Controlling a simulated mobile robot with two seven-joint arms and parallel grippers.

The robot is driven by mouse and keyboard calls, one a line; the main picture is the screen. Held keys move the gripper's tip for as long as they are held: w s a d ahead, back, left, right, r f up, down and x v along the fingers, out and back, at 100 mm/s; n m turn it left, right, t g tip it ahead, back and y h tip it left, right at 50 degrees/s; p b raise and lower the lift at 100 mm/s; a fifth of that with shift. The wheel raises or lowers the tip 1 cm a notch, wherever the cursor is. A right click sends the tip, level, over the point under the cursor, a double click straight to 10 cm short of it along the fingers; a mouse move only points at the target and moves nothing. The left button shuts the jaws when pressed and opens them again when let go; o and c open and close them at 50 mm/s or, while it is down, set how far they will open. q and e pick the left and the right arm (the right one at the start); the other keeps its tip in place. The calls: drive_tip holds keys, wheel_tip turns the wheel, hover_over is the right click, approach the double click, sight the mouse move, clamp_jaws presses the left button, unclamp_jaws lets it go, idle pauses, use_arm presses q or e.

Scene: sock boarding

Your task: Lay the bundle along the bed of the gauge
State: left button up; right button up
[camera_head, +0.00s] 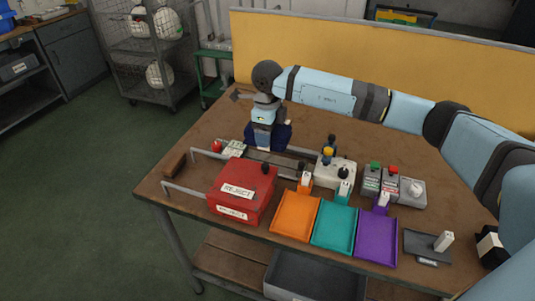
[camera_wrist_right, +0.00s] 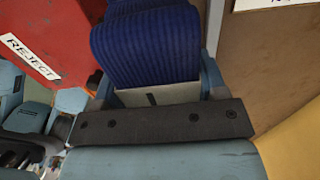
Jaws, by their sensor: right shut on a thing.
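My right gripper (camera_head: 264,144) points down over the back left part of the table and is shut on a dark blue sock bundle (camera_head: 284,133). In the right wrist view the bundle (camera_wrist_right: 145,45) shows ribbed folds between the fingers; its far end is cut off by the frame. A long low grey bed, seemingly the gauge (camera_head: 285,161), lies just in front of the gripper, partly hidden by the red box and the gripper. I cannot tell whether the bundle touches the table or the bed.
A red REJECT box (camera_head: 240,193) stands in front of the bed. Orange (camera_head: 296,228), teal (camera_head: 333,240) and purple (camera_head: 376,250) trays line the front edge. A pale block with knobs (camera_head: 336,173) and a button box (camera_head: 393,184) stand to the right. The back middle table is clear.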

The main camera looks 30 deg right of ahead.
drive_tip(key=shift+f, duration=3.7)
drive_tip(key=shift+f+b, duration=0.1)
drive_tip(key=shift+b, duration=0.25)
drive_tip(key=o, duration=1)
wheel_tip(320, 180, up, 12)
drive_tip(key=shift+r+p, duration=0.15)
drive_tip(key=shift+p, duration=0.45)
